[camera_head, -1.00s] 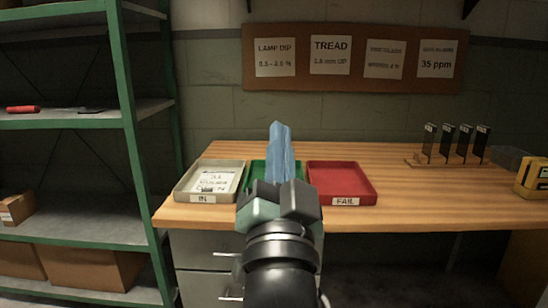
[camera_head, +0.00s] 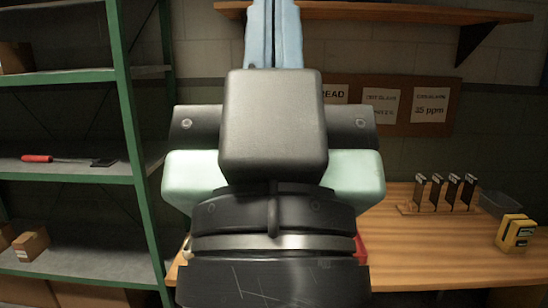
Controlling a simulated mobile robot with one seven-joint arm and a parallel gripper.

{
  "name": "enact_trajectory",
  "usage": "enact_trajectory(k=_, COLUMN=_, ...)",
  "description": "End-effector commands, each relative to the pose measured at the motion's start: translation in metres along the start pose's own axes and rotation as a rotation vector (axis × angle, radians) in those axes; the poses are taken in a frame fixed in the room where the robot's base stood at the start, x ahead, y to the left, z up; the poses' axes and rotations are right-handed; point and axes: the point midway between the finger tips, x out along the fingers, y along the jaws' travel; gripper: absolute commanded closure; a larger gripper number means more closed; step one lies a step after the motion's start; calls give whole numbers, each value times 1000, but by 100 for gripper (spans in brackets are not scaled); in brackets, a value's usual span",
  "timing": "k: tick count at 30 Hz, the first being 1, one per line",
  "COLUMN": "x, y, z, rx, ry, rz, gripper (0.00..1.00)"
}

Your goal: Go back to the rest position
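My gripper (camera_head: 273,36) is raised close in front of the camera, pointing up. Its two pale blue fingers lie side by side with only a thin dark line between them, so it looks shut, and I see nothing held. The fingertips are cut off by the top edge of the picture. My wrist and the gripper's body fill the middle of the view. The gripper is well above the wooden bench (camera_head: 435,255) and apart from it.
My wrist hides most of the trays; a sliver of the red tray (camera_head: 361,248) shows. A rack of dark cards (camera_head: 445,194) and a yellow device (camera_head: 516,233) stand on the bench at right. Green shelving (camera_head: 132,150) stands at left, and a wooden wall shelf (camera_head: 400,13) is above.

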Motion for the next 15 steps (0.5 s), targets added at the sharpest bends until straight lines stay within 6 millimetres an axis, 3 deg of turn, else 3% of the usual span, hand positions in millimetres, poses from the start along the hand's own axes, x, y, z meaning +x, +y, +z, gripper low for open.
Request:
enact_trajectory(k=1, x=24, y=0, z=-23, rx=0, ry=0, rz=0, gripper=100)
enact_trajectory(k=9, x=85, y=0, z=-80, rx=1, ry=0, rz=-1, gripper=100)
enact_trajectory(k=15, x=118, y=0, z=-112, rx=1, ry=0, rz=-1, gripper=100)
